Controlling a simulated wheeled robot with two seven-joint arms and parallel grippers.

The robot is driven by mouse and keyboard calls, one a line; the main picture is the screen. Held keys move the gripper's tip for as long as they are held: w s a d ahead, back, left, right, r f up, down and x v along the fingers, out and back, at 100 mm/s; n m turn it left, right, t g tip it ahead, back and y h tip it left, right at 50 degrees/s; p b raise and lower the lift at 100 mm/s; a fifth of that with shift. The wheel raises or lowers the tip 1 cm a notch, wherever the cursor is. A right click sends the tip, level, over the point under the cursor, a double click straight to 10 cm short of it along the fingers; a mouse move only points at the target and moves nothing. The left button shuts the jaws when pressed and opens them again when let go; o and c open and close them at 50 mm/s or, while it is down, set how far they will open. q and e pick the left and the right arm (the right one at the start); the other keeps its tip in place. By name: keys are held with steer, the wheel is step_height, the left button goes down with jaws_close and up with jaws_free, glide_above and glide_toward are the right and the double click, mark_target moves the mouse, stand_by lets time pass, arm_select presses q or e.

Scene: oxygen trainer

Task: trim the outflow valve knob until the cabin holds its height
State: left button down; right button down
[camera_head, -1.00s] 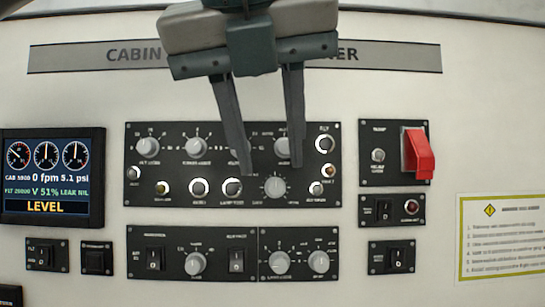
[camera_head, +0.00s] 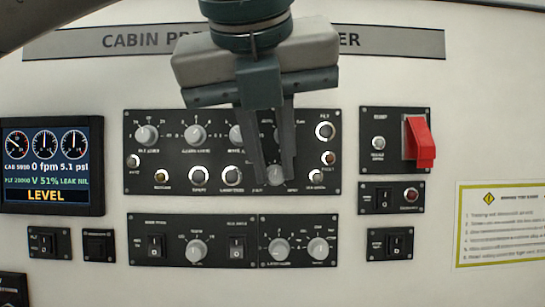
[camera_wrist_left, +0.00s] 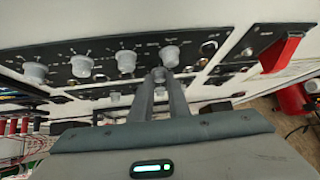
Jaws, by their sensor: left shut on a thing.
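The outflow valve knob, which I take to be the grey knob (camera_head: 276,174) low on the upper black panel (camera_head: 160,180), sits between the fingertips of my left gripper (camera_head: 274,178). The jaws are closed on it, and the fingers hide part of the knob and its markings. In the left wrist view the fingers (camera_wrist_left: 162,82) reach the knob (camera_wrist_left: 160,74) at the panel. The display (camera_head: 52,165) at left reads LEVEL, 0 fpm, 5.1 psi and V 51%, with cabin height near 5900. My right gripper is not in view.
A red guarded switch (camera_head: 420,142) stands out from the panel at right. Lower panels carry more knobs and rocker switches (camera_head: 237,247). Other knobs (camera_head: 195,134) sit close to my fingers. A yellow-edged notice (camera_head: 500,225) is at far right.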

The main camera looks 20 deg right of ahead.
arm_select(q)
steer(key=shift+d+y, duration=0.15)
steer(key=shift+y, duration=0.25)
steer(key=shift+s+d+m+t+y+b, duration=0.15)
steer(key=shift+m+t+y+b, duration=0.2)
steer(key=shift+m+y, duration=0.2)
steer(key=c, duration=1.7)
jaws_free()
